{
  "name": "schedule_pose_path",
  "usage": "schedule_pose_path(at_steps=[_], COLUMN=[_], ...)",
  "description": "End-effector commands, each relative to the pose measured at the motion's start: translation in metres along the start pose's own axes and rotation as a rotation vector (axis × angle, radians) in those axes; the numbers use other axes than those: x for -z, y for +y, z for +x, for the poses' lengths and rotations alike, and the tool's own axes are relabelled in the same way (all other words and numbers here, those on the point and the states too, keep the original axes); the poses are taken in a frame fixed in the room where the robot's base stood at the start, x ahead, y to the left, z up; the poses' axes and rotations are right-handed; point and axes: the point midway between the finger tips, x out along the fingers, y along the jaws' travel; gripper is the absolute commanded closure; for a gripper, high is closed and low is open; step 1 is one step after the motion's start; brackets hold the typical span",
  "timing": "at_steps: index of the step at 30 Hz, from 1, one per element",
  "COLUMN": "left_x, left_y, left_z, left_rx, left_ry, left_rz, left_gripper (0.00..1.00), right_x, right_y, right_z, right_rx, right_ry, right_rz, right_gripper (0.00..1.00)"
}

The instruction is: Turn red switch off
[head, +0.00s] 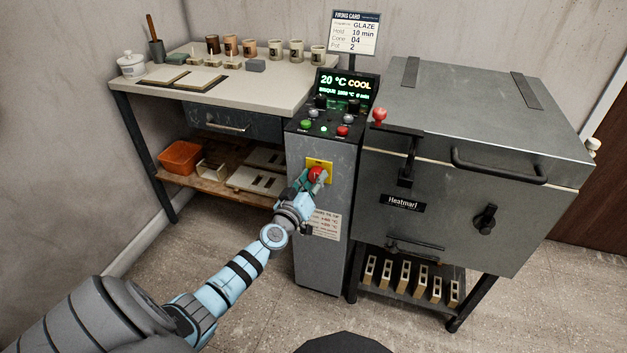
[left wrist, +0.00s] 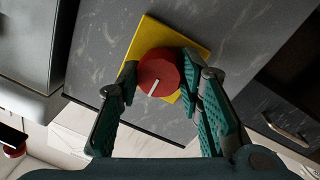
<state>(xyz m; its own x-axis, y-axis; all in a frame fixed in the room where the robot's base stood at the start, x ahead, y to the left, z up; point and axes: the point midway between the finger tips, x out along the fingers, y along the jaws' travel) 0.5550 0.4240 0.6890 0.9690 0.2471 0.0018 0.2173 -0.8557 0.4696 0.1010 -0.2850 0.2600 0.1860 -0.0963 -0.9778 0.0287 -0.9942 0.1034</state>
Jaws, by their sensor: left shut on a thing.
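The red switch (left wrist: 158,74) is a round red knob with a white mark, on a yellow plate (left wrist: 191,48). In the head view the red switch (head: 316,174) sits on its yellow plate (head: 325,163) on the front of the grey control pillar (head: 318,257). My left gripper (head: 311,184) is at the knob. In the left wrist view my left gripper (left wrist: 160,84) has one finger on each side of the knob and is shut on it. The white mark on the knob runs diagonally in that view. My right gripper is not in view.
The pillar's top panel has a lit display (head: 346,88) reading 20 °C COOL, with green and red buttons. A grey kiln (head: 462,180) stands close on the right. A workbench (head: 272,88) with cups stands on the left. The floor in front is mostly clear.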

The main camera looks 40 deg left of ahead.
Motion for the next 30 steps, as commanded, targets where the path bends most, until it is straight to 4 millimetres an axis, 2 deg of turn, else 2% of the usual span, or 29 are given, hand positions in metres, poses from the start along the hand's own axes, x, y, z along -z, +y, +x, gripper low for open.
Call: schedule_pose_path(at_steps=[11,30], left_x=[-0.002,-0.003], left_y=[-0.001,0.000], left_z=[0.000,0.000], left_rx=[-0.007,-0.030], left_ry=[0.014,0.059], left_rz=[-0.194,-0.791], left_gripper=[0.94,0.94], right_x=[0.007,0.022], right_y=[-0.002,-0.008], right_z=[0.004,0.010], right_rx=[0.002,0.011], right_ry=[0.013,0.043], right_rz=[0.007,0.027], right_gripper=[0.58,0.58])
